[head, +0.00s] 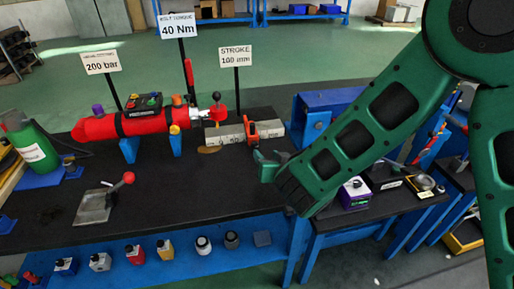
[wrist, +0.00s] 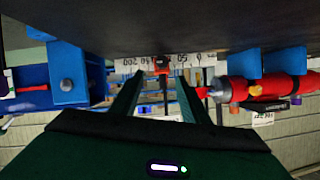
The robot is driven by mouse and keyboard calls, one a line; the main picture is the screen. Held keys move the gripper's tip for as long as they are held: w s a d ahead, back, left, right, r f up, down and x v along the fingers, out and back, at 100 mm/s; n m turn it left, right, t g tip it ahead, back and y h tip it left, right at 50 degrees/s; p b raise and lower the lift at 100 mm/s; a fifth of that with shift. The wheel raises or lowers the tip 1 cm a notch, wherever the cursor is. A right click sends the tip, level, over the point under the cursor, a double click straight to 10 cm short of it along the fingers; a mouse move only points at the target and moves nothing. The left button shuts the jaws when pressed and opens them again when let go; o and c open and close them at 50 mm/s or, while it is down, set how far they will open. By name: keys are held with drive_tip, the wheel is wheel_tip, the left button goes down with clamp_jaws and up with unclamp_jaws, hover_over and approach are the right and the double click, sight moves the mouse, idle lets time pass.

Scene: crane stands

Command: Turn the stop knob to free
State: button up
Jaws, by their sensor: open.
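An orange-red stop (head: 252,131) sits around a pale ruler bar (head: 222,134) on the black bench, below the "STROKE 100 mm" sign (head: 236,56). A small dark knob shows at the stop, but its setting is too small to read. The wrist view is upside down; there the stop (wrist: 163,65) lies between my fingers, in front of the numbered ruler (wrist: 182,60). My gripper (head: 268,162) is open and empty, a little in front of the stop, and appears apart from it. My arm hides the bench to the right.
A blue bracket (head: 318,118) stands to the right. A lever plate (head: 96,205) lies front left. Several small items stand on the blue lower shelf (head: 185,265). The bench middle (head: 185,190) is clear.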

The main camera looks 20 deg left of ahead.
sight(255, 146)
drive_tip(key=shift+a+f, duration=0.1)
drive_tip(key=shift+a, duration=0.25)
drive_tip(key=x, duration=1)
drive_tip(key=shift+w, duration=0.2)
drive_tip(key=c, duration=1)
drive_tip(key=shift+a, duration=0.2)
clamp_jaws()
drive_tip(key=shift+d, duration=0.1)
